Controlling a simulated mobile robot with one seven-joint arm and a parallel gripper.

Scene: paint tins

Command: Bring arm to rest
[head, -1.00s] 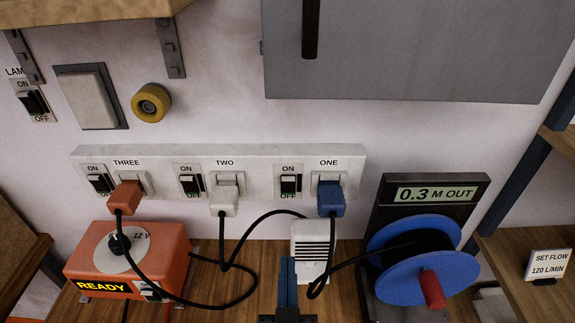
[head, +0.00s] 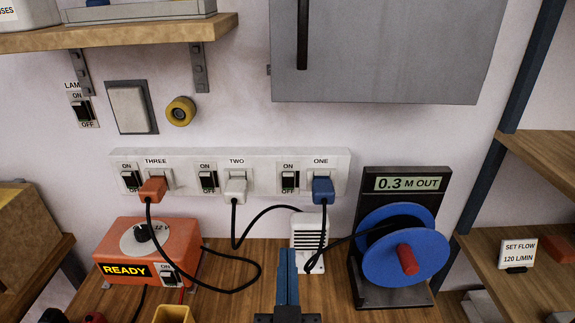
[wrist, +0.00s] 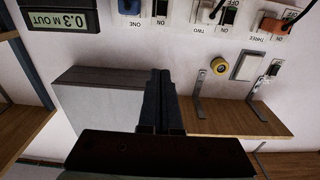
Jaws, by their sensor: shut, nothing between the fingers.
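My gripper (head: 288,278) shows at the bottom middle of the head view, its two blue fingers together and empty. It also shows in the wrist view (wrist: 160,88), where the fingers are side by side with no gap. In the head view it is in front of the wooden bench and overlaps the lower edge of the white vented box (head: 310,235). I cannot tell its height above the bench. No part of it visibly touches anything.
An orange charger (head: 145,250) reading READY stands at left, a blue cable reel (head: 385,250) at right. Black cables (head: 235,290) lie between them, running to the socket strip (head: 265,165). A grey cabinet (head: 400,50) hangs above. A wooden shelf (head: 120,35) juts out at upper left.

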